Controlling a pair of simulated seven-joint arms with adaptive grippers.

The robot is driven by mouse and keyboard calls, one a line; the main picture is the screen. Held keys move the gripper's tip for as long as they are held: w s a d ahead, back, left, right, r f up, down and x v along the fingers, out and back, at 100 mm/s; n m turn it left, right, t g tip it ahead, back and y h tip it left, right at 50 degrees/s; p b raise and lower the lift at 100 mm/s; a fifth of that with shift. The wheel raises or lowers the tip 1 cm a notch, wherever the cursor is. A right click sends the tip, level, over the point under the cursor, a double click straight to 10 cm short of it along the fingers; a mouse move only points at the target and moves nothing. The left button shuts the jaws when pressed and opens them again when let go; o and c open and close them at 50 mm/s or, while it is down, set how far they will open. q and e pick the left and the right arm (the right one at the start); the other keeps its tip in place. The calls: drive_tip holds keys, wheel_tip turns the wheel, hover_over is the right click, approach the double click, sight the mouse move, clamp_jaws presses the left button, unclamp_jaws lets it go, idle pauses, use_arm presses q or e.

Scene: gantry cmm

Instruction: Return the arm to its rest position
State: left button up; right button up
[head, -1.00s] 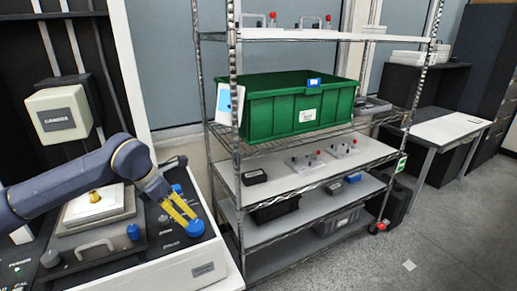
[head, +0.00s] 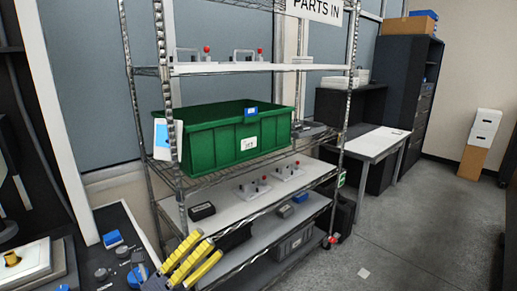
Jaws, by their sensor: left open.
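My left gripper (head: 192,262) shows at the bottom of the head view, left of centre. Its yellow fingers are apart with nothing between them. Most of my left arm is out of the picture. My right gripper is not in view.
A green bin (head: 212,148) stands on the rack's middle shelf, with fixtures and small boxes on other shelves. A brass part (head: 11,258) sits on the machine's plate at lower left. A grey table (head: 372,142) stands at right. The floor (head: 400,235) at right is mostly clear.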

use_arm(q)
drive_tip(key=a+f+n+t+y, duration=0.6)
drive_tip(key=a+f+n+y, duration=0.45)
drive_tip(key=n+y, duration=0.6)
drive_tip(key=s+a+f+n+g+y, duration=0.3)
drive_tip(key=s+a+f+g, duration=0.1)
drive_tip(key=f, duration=0.3)
drive_tip(key=s+a+f+n+g+y, duration=0.2)
drive_tip(key=s+a+f+n+g, duration=0.2)
drive_tip(key=f, duration=0.4)
drive_tip(key=s+a+f+n+g, duration=0.2)
drive_tip(key=s+f+g, duration=0.4)
drive_tip(key=s+f, duration=0.55)
drive_tip(key=s+d+f+g+h, duration=0.1)
drive_tip(key=s+d+f, duration=0.15)
drive_tip(key=f, duration=0.95)
drive_tip(key=s+d+f+g+h, duration=0.1)
drive_tip(key=s+d+f, duration=0.15)
drive_tip(key=f, duration=0.85)
drive_tip(key=s+d+f+g+h, duration=0.1)
drive_tip(key=s+d+f, duration=0.15)
drive_tip(key=f, duration=0.95)
drive_tip(key=s+a+f+n+g, duration=0.1)
drive_tip(key=s+f+n+g, duration=0.1)
drive_tip(key=s+f, duration=1.3)
drive_tip(key=s+n+h, duration=0.1)
drive_tip(key=s, duration=0.2)
drive_tip(key=shift+s+a+g, duration=0.25)
drive_tip(key=shift+s+g, duration=0.15)
